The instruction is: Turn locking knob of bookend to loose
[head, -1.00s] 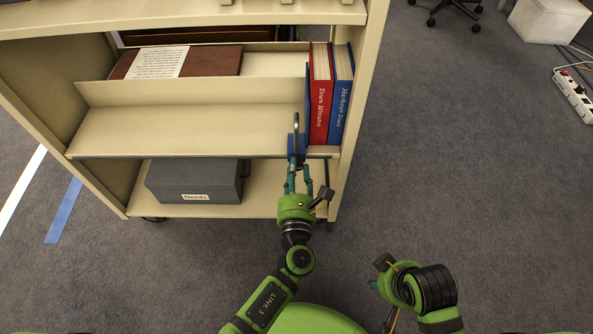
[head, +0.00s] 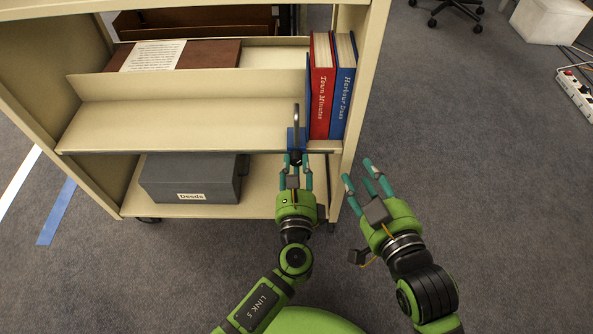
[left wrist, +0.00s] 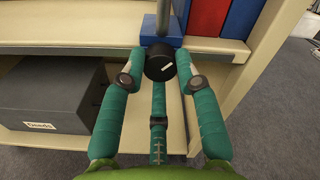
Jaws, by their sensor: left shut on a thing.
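The bookend has a blue base (head: 290,138) and an upright grey metal post (head: 296,116), at the front edge of the shelf beside the books. Its black round knob (left wrist: 160,63) faces me, with a white line lying slightly tilted from horizontal. My left gripper (head: 295,170) has its teal fingers around the knob, one on each side and one below, and is shut on it. My right gripper (head: 368,177) is open and empty, in front of the cart's right post.
A red book (head: 321,95) and a blue book (head: 343,95) stand right of the bookend. A grey box (head: 190,177) sits on the lower shelf. A brown folder (head: 215,54) with a paper lies behind the shelf's ridge. The shelf left of the bookend is clear.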

